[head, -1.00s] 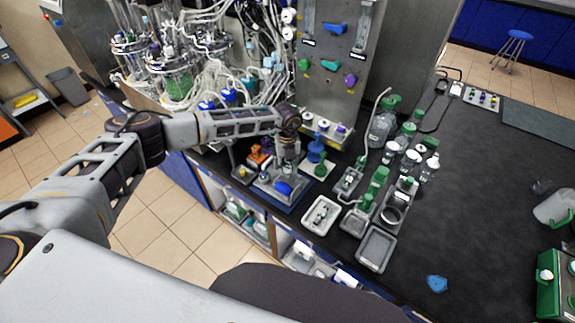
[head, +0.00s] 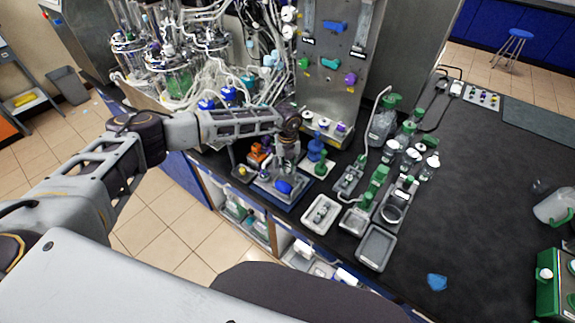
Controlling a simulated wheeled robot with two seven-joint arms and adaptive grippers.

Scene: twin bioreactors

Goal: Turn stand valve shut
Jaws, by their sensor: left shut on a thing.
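My left gripper (head: 285,173) points down over a small stand at the bench's front edge, below the grey panel. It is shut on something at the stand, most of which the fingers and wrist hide. A blue handle (head: 284,187) shows just below the fingertips; I cannot tell whether the fingers touch it. An orange part (head: 257,154) sits on the stand left of the gripper. My right gripper is not in view.
Grey trays (head: 376,248) and several green-capped bottles (head: 383,118) are further right. Glass vessels with tubing (head: 172,75) stand behind the arm. The black bench top (head: 475,190) is mostly clear at right.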

